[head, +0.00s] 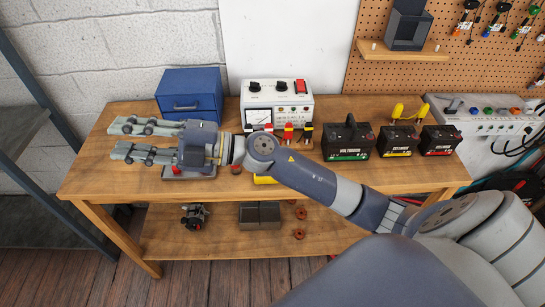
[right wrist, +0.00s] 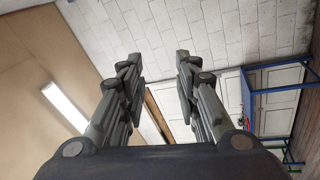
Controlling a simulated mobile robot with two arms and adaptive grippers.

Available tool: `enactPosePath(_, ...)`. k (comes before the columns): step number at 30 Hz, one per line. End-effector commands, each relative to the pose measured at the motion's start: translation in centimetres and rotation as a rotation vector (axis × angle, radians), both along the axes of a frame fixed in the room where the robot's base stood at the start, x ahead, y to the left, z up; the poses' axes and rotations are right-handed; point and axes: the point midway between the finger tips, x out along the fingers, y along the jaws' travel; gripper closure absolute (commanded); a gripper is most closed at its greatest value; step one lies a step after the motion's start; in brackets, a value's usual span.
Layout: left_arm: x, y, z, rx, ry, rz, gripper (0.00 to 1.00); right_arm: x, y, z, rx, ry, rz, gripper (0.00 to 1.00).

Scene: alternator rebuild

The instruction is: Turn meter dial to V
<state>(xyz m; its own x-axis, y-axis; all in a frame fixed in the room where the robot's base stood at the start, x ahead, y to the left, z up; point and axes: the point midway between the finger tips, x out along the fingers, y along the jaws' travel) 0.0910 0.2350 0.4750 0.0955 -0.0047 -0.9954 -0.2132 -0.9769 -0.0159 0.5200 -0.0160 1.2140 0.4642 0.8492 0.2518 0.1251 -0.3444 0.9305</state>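A white meter box (head: 278,100) stands upright at the back of the wooden bench, right of a blue drawer box. The markings and pointer directions are too small to read. My right gripper (head: 117,138) is over the bench's left end, pointing left, away from the meter. In the right wrist view the right gripper's fingers (right wrist: 157,72) are apart with nothing between them. My left gripper is not in view.
Red, black and yellow terminals (head: 289,133) stand before the meter, partly behind my right arm. A blue drawer box (head: 189,93) is left of it. Black batteries (head: 348,140) and a grey console (head: 482,117) are to the right. The bench's front left (head: 95,180) is clear.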

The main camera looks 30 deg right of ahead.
Motion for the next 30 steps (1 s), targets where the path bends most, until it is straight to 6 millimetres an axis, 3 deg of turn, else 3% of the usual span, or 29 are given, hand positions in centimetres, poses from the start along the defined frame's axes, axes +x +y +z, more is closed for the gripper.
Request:
enactPosePath(4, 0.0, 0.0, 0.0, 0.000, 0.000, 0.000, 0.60, -0.8, 1.0, -4.1, -0.303, -0.039, 0.171, 0.70)
enactPosePath(8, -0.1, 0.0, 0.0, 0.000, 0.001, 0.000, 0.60, -0.8, -0.9, -8.9, -0.596, -0.012, 0.279, 0.70)
enactPosePath(11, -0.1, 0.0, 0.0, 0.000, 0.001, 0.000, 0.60, -0.2, -4.3, -12.3, -0.828, 0.051, 0.326, 0.70)
enactPosePath(15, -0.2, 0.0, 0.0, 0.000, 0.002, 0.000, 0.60, 1.0, -11.7, -15.8, -1.151, 0.198, 0.333, 0.70)
enactPosePath(21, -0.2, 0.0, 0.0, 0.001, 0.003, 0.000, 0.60, 1.7, -23.5, -16.5, -1.516, 0.476, 0.250, 0.70)
enactPosePath(24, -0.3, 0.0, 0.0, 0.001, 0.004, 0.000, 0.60, 1.4, -27.7, -15.9, -1.619, 0.590, 0.202, 0.70)
enactPosePath(27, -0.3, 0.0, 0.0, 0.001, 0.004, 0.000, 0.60, 1.1, -30.0, -15.3, -1.675, 0.661, 0.172, 0.70)
enactPosePath(30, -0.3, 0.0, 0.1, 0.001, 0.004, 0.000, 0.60, 0.9, -30.9, -15.3, -1.696, 0.691, 0.159, 0.70)
